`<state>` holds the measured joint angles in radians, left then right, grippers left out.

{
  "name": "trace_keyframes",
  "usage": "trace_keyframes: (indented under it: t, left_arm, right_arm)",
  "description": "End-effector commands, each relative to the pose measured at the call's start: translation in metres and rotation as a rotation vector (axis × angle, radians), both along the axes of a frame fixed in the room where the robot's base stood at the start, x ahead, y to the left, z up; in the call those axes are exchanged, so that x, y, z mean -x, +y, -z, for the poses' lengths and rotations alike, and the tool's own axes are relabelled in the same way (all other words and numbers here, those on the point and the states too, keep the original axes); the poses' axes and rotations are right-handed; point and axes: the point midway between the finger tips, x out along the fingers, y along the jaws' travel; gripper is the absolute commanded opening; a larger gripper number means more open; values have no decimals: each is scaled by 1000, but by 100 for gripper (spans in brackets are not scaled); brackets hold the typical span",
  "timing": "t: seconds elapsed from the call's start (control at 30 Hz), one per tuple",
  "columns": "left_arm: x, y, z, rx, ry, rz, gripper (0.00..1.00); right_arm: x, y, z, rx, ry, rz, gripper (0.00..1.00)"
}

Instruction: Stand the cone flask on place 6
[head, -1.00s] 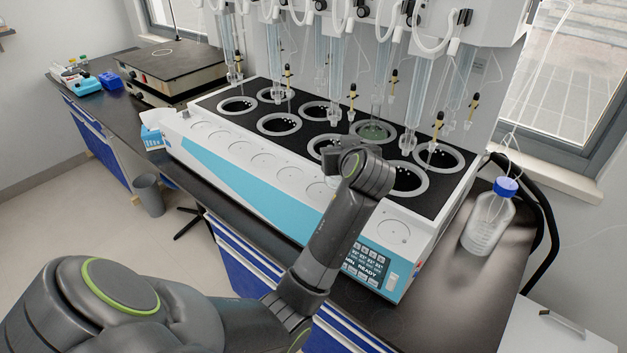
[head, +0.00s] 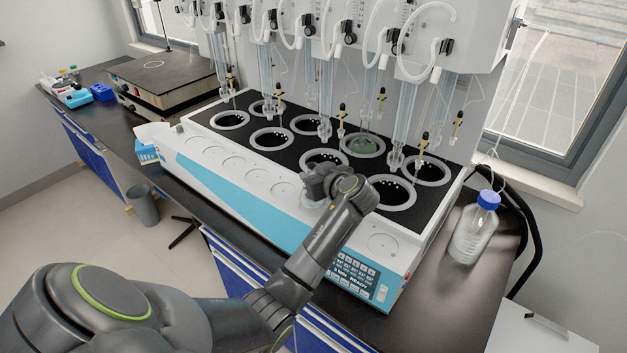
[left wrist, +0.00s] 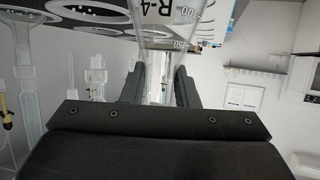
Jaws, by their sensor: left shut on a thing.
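My left gripper (head: 318,184) is over the front ledge of the distiller (head: 265,195), close to the row of pale round places (head: 258,171). In the left wrist view the two fingers (left wrist: 159,85) are shut on the narrow part of a clear cone flask (left wrist: 170,22) with "R-4" and volume marks on it. In the head view the flask is mostly hidden by the gripper and arm. I cannot tell whether its base touches the ledge. The place numbers are too small to read. My right gripper is not in view.
Black-topped ringed wells (head: 391,193) lie behind the ledge, with glass tubes hanging above. One back well holds a greenish glass piece (head: 362,146). A blue-capped bottle (head: 473,232) stands on the right bench. A bare place (head: 382,245) is at the ledge's right end.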

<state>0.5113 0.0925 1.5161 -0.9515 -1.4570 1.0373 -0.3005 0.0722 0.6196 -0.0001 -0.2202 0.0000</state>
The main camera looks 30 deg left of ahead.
Motion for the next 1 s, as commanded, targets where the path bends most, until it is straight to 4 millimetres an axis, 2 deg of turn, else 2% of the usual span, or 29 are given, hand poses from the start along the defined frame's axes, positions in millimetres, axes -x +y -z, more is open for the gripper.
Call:
trace_keyframes:
  t: [0.1, 0.2, 0.53, 0.57, 0.7, 1.0]
  left_arm:
    - [0, 0, 15, -1, 4, -1, 0]
    - [0, 0, 21, 0, 0, 0, 0]
    - [0, 0, 25, 0, -1, 0, 0]
    - [0, 0, 25, 0, 0, 0, 30]
    - [0, 0, 24, 0, 0, 0, 48]
    - [0, 0, 23, 0, 0, 0, 50]
  right_arm:
    - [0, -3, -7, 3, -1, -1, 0]
    - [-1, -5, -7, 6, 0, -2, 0]
    - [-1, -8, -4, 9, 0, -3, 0]
    - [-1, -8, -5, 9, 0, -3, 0]
    - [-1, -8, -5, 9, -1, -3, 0]
    - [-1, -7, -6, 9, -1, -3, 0]
